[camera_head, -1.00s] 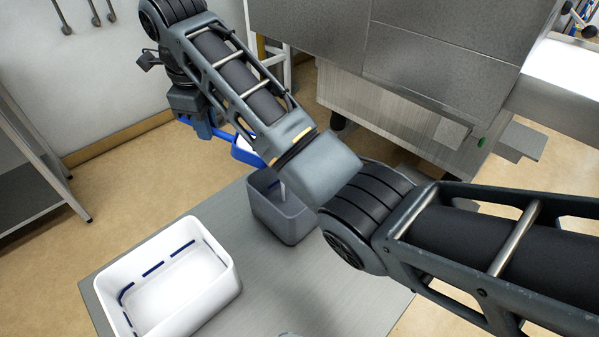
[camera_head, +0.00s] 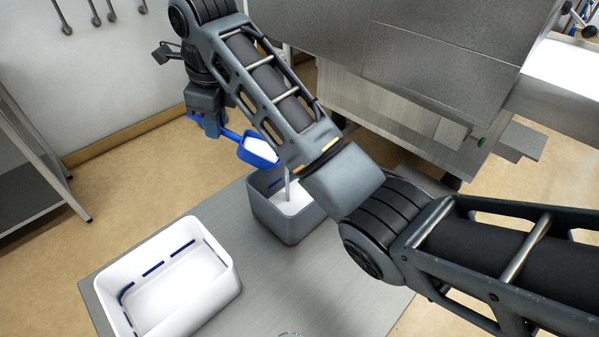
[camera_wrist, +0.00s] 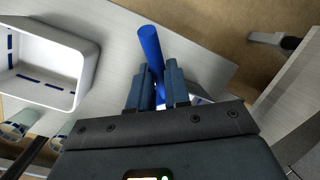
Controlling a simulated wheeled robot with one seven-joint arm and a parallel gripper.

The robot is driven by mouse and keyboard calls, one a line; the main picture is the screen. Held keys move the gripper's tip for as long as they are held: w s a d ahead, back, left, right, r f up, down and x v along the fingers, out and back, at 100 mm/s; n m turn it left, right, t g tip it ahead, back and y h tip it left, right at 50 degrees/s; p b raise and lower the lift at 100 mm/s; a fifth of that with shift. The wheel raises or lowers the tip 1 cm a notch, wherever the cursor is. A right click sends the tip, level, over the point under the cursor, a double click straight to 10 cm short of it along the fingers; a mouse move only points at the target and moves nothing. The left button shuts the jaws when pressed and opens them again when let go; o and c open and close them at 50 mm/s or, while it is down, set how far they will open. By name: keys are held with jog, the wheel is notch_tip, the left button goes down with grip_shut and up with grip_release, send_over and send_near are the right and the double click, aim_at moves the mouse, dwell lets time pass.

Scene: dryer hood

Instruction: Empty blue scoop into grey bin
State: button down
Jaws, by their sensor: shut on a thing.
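My gripper (camera_head: 208,123) is shut on the handle of the blue scoop (camera_head: 259,148); the handle also shows between my fingers (camera_wrist: 156,85) in the wrist view. In the head view the scoop's bowl holds something white and hangs above the table's far edge, at the upper left of the grey bin (camera_head: 268,215). The bin stands on the table with white material inside. A pale upright bar or stream (camera_head: 286,187) shows at the bin; I cannot tell which. My arm hides part of the bin's right side.
A white tub (camera_head: 226,272) with blue dashes inside stands on the grey table (camera_head: 270,290), left of the bin; it shows in the wrist view (camera_wrist: 84,50). A steel machine (camera_head: 445,60) stands behind. A shelf rack (camera_head: 45,180) is at the left.

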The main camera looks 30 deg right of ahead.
aim_at(247, 139)
jog(key=shift+s+d+y, duration=0.3)
jog(key=shift+d, duration=0.25)
jog(key=shift+s+d+r+t+y, duration=0.35)
jog(key=shift+d+r+t+y, duration=0.1)
jog(key=shift+d+r+y, duration=0.2)
jog(key=shift+s+d+r+t+y, duration=0.4)
jog(key=shift+d+r+y, duration=0.1)
jog(key=shift+d+y, duration=0.1)
jog(key=shift+s+d+r+t+y, duration=0.35)
jog(key=shift+d+r+t+y, duration=0.1)
jog(key=shift+d+r+y, duration=0.15)
dwell(1.5)
jog(key=shift+s+d+r+m+t+y+b, duration=0.3)
jog(key=shift+d+b, duration=0.2)
jog(key=shift+b, duration=0.6)
jog(key=shift+s+d+f+t+y+b, duration=0.25)
jog(key=shift+d+y+b, duration=0.2)
jog(key=shift+b, duration=1.2)
jog(key=shift+s+d+f+t+y+b, duration=0.2)
jog(key=shift+d+y+b, duration=0.15)
jog(key=shift+b, duration=1.25)
jog(key=shift+s+d+r+p, duration=0.1)
jog(key=shift+d+r+p, duration=0.15)
jog(key=shift+p, duration=0.1)
jog(key=shift+s+d+y+p, duration=0.25)
jog(key=shift+s+d+p, duration=0.15)
jog(key=shift+d, duration=0.15)
jog(key=shift+s+d+r+t+y+p, duration=0.1)
jog(key=shift+s+d+t+y+p, duration=0.2)
jog(key=shift+d+p, duration=0.2)
